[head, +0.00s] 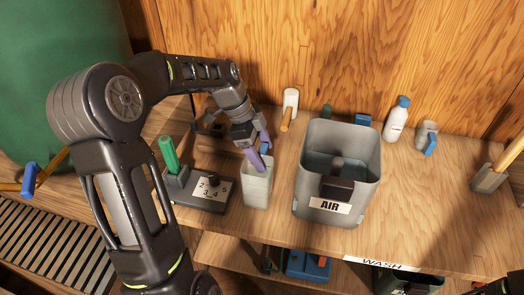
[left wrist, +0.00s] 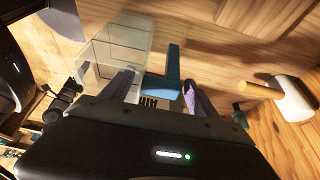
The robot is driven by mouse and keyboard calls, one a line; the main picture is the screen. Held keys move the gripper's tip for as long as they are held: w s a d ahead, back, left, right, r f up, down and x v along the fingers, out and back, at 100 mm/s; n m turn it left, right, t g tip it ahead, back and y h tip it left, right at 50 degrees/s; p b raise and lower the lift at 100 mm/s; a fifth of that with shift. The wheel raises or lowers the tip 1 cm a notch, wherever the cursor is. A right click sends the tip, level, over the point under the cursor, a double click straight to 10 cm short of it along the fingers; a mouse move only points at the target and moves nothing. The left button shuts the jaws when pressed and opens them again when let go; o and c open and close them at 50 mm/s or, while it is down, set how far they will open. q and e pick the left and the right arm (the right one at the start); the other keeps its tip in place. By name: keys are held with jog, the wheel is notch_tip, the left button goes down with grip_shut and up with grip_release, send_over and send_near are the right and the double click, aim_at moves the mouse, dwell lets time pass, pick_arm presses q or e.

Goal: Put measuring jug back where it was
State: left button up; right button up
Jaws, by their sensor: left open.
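The measuring jug (head: 257,186) is a clear, square-sided container with a blue handle. In the head view it stands upright on the wooden bench, between the numbered block and the grey AIR tub. It also shows in the left wrist view (left wrist: 118,50), with its blue handle (left wrist: 172,66) pointing toward my gripper. My left gripper (head: 259,149) is open at the jug's handle side, its purple fingers (left wrist: 158,84) on either side of the handle. I cannot tell whether they touch it.
The grey AIR tub (head: 300,185) stands close to the jug's right. A dark block with a numbered plate (head: 211,190) and green handle (head: 168,152) is at its left. A white cylinder with a wooden handle (head: 290,101) stands behind. A white bottle (head: 397,118) is farther right.

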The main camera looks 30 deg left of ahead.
pick_arm(q)
jog(key=shift+r, duration=0.1)
jog(key=v, duration=1.2)
jog(key=shift+d, duration=0.1)
dwell(0.5)
